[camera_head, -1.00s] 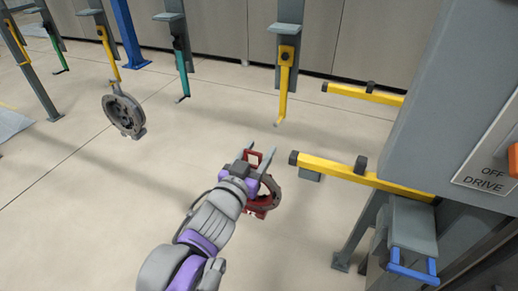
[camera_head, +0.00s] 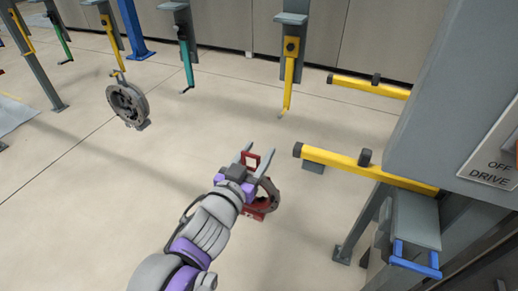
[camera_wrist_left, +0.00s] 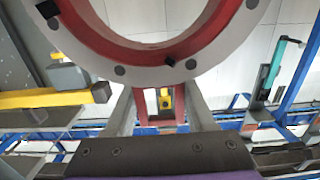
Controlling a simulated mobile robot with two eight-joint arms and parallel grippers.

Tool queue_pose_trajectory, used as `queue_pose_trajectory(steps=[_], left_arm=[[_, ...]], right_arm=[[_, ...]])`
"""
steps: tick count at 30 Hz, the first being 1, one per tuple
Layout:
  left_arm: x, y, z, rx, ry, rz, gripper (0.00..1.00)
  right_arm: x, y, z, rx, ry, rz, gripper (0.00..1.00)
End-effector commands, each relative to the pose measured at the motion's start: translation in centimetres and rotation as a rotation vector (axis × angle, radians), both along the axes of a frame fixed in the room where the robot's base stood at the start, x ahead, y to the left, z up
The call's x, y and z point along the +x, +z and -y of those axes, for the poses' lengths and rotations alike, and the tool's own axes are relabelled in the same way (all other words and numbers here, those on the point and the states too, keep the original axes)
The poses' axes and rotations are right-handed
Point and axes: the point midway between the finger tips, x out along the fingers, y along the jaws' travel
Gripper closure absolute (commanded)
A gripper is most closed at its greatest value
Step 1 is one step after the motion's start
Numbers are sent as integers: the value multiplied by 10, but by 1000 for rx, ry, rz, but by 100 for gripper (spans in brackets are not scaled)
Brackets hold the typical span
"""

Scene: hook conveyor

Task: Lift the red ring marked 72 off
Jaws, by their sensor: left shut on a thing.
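My left gripper (camera_head: 256,158) is shut on the red ring (camera_head: 268,204), with the ring's red bracket between its two fingers. In the head view the ring hangs partly behind the gripper and wrist. In the left wrist view the ring (camera_wrist_left: 155,52) fills the top, with a red inner wall and a grey face with dark dots. No number is readable on it. The yellow hook (camera_head: 289,82) behind shows bare, with clear space between it and the ring. My right gripper is not in view.
A grey ring (camera_head: 128,103) hangs from another yellow hook at the left. Teal and green hooks hang beside it. The floor at the left is open.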

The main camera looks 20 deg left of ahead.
Motion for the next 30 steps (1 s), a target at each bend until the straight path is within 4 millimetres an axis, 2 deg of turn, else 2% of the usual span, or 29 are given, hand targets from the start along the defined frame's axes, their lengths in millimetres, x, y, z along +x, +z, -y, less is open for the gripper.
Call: queue_pose_trajectory(steps=[18,30], left_arm=[[-28,1,-1,0,-1,2,100],[-30,1,0,0,-2,1,100]], right_arm=[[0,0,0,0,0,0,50],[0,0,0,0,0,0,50]])
